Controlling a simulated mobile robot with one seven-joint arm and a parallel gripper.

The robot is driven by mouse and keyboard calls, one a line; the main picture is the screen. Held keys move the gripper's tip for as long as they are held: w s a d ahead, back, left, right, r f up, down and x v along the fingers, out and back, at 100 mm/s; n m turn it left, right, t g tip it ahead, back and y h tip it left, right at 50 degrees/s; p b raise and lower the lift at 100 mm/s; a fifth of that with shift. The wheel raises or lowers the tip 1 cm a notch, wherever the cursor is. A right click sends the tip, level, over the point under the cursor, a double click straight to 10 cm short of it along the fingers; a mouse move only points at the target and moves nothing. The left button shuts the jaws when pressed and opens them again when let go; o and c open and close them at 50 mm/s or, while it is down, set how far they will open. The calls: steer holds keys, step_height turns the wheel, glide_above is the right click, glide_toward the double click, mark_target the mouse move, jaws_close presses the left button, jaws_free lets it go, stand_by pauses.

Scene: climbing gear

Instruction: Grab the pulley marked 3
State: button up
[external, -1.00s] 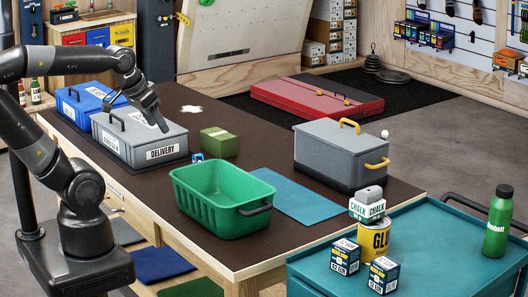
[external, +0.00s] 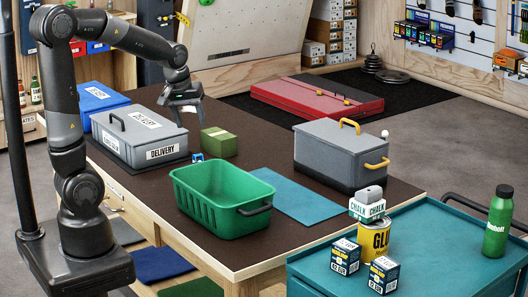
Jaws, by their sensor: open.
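No pulley with a readable 3 shows. A small blue-and-white item (external: 197,157) sits on the table between the grey delivery box and the green block; it is too small to identify or to read any mark. My gripper (external: 185,112) is open and empty, pointing down above the far left part of the table.
A green block (external: 219,142), an open green crate (external: 222,206) and a large grey box with yellow handles (external: 340,155) stand on the dark table (external: 165,215). A blue box (external: 92,98) is at the left. A teal mat (external: 298,195) lies bare.

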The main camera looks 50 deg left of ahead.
steer(key=w+a+f+n+g+y, duration=0.1)
steer(key=w+a+f+n+y, duration=0.1)
steer(key=w+a+f+n, duration=0.35)
steer(key=n+g+y, duration=0.2)
glide_toward(199, 155)
step_height(199, 155, down, 3)
steer(key=shift+t, duration=0.3)
steer(key=x, duration=0.3)
steer(key=s+x, duration=0.1)
steer(key=x, duration=0.1)
steer(key=shift+f, duration=0.15)
steer(key=x, duration=0.2)
steer(key=a+x, duration=0.1)
steer(key=x, duration=0.1)
steer(key=shift+w, duration=0.25)
steer(key=shift+w+a+f, duration=0.1)
steer(key=shift+a+f, duration=0.1)
steer(key=shift+f, duration=0.2)
steer(key=c, duration=1.1)
